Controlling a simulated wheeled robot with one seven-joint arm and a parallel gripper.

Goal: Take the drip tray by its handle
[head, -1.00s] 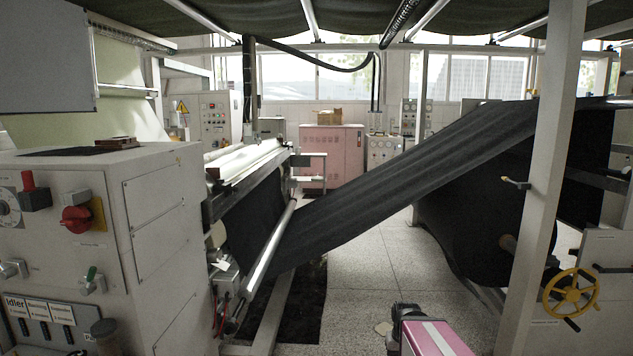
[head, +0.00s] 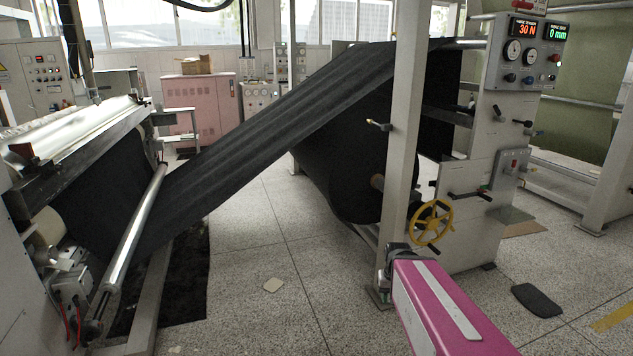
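I cannot make out a drip tray or its handle for certain in the head view. A flat grey plate (head: 513,215) juts out low on the right-hand machine; I cannot tell whether it is a tray. My pink arm link shows at the bottom, right of centre, with a dark joint at its far end. My gripper's fingers do not show.
A black web (head: 290,115) slants from the left rollers up to the right-hand machine (head: 480,180). A white post (head: 403,140) and yellow handwheel (head: 432,222) stand beyond my arm. A dark mat (head: 537,300) lies right. Speckled floor is open in the middle.

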